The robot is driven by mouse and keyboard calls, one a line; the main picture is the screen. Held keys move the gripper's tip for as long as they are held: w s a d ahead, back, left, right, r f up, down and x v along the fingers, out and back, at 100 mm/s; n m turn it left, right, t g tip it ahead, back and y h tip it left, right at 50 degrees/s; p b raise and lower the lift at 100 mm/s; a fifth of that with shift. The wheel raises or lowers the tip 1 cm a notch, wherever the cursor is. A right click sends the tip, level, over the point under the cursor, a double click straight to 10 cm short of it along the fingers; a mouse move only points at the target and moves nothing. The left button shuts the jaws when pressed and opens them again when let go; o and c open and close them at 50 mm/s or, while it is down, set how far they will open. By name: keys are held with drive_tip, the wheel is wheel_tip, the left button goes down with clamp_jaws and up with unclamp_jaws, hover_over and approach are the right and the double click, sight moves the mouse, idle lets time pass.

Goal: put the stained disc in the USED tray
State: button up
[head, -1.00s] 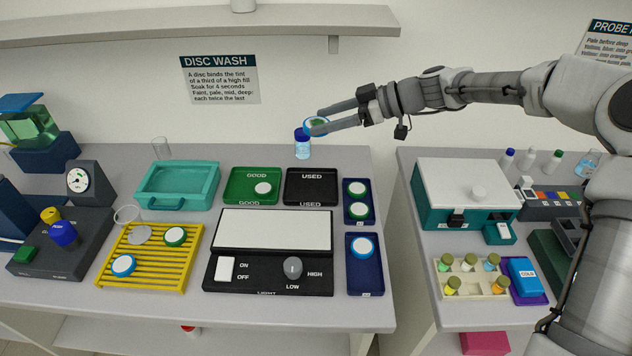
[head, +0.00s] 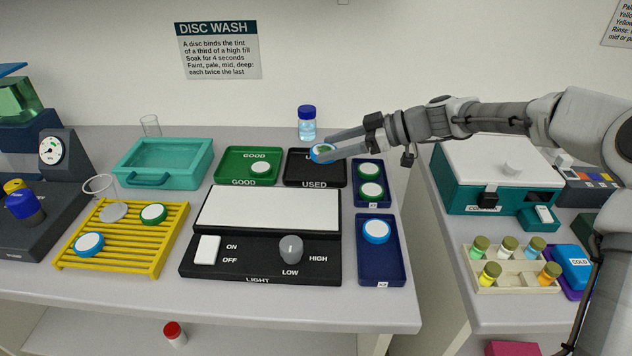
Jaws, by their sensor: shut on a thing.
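My gripper (head: 334,147) is shut on the stained disc (head: 322,151), which has a blue rim and a greenish face. The disc is held tilted over the black USED tray (head: 301,182), near its right part. The gripper and disc hide part of the tray's back and its lettering there. The visible floor of the USED tray is empty. I cannot tell how high above the tray floor the disc is.
The green GOOD tray (head: 230,167) with a green-rimmed disc (head: 261,167) stands left of the USED tray. A blue tray (head: 358,199) with two green-rimmed discs stands right. A blue-capped bottle (head: 307,125) stands behind. The light box (head: 268,208) lies in front.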

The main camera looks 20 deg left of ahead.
drive_tip(key=shift+f+b, duration=0.35)
drive_tip(key=shift+f, duration=0.4)
drive_tip(key=shift+w+a+f, duration=0.1)
drive_tip(key=shift+w, duration=0.05)
hover_over(336, 170)
drive_tip(key=f, duration=0.6)
drive_tip(key=shift+a+f, duration=0.2)
drive_tip(key=shift+f, duration=0.2)
wheel_tip(336, 170, down, 4)
drive_tip(key=shift+f, duration=0.1)
drive_tip(key=o, duration=1.3)
drive_tip(key=shift+d, duration=0.15)
